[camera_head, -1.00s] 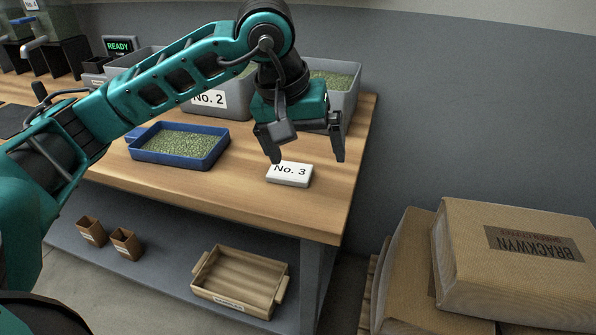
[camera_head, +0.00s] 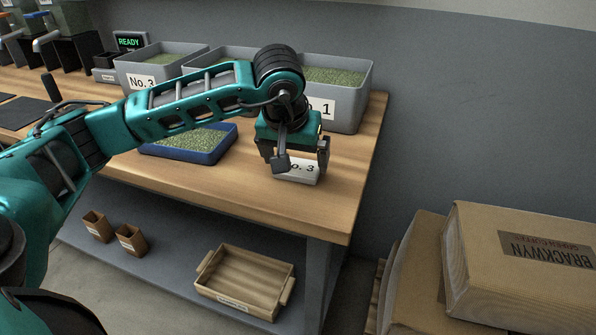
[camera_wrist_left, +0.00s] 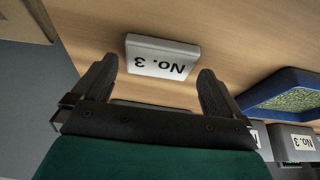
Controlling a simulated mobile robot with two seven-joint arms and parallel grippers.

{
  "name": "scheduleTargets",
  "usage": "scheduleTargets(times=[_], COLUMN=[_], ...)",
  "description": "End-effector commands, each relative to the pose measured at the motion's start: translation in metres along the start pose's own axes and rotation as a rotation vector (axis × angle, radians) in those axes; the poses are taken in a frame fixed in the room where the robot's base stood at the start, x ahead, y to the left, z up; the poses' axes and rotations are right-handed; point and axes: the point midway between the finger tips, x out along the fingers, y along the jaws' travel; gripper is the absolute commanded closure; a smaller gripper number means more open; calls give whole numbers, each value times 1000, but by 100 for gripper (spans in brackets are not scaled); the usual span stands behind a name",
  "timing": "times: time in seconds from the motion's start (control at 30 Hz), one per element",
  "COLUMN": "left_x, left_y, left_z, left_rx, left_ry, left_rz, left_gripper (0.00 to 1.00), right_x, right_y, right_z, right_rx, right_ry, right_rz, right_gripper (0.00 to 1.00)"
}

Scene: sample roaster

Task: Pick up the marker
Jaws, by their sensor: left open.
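The marker is a white block labelled "No. 3" (camera_head: 302,176), lying on the wooden table near its right end. In the left wrist view the marker (camera_wrist_left: 160,58) shows between and just beyond my two fingertips, its label upside down. My left gripper (camera_head: 299,172) is open above the marker, fingers pointing down, with one finger on each side in the head view. It also shows in the left wrist view (camera_wrist_left: 155,85) with nothing between its fingers. The gripper hides part of the label. My right gripper is not in view.
A blue tray of green beans (camera_head: 190,155) stands left of the marker. Grey bins of beans (camera_head: 346,114) line the back of the table. A wooden tray (camera_head: 243,280) and two small brown boxes sit on the lower shelf. Cardboard boxes (camera_head: 515,265) stand at the right.

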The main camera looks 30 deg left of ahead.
Motion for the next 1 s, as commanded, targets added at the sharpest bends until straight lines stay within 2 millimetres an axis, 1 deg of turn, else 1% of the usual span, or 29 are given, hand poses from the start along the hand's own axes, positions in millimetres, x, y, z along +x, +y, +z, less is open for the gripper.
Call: scheduleTargets(times=[0.03, 0.13, 0.23, 0.4, 0.47, 0.83, 1.0], left_x=[9, 19, 22, 22, 22, 21, 21], left_y=[0, 0, 0, 0, 0, 0, 0], left_z=[1, 1, 0, 0, 0, 0, 0], left_rx=[-1, 0, 0, 0, 0, 0, 0], left_ry=[-2, -2, 0, 0, 0, 0, 1], left_rz=[-2, 0, 0, 0, 0, 1, 1], left_gripper=[0, 0, 0, 0, 5, 40, 40], right_x=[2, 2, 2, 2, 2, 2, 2], right_y=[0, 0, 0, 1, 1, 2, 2], right_z=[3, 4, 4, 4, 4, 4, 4], right_rx=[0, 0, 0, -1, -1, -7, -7], right_ry=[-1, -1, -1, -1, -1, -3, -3], right_rz=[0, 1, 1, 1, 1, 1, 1], right_gripper=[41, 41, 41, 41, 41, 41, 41])
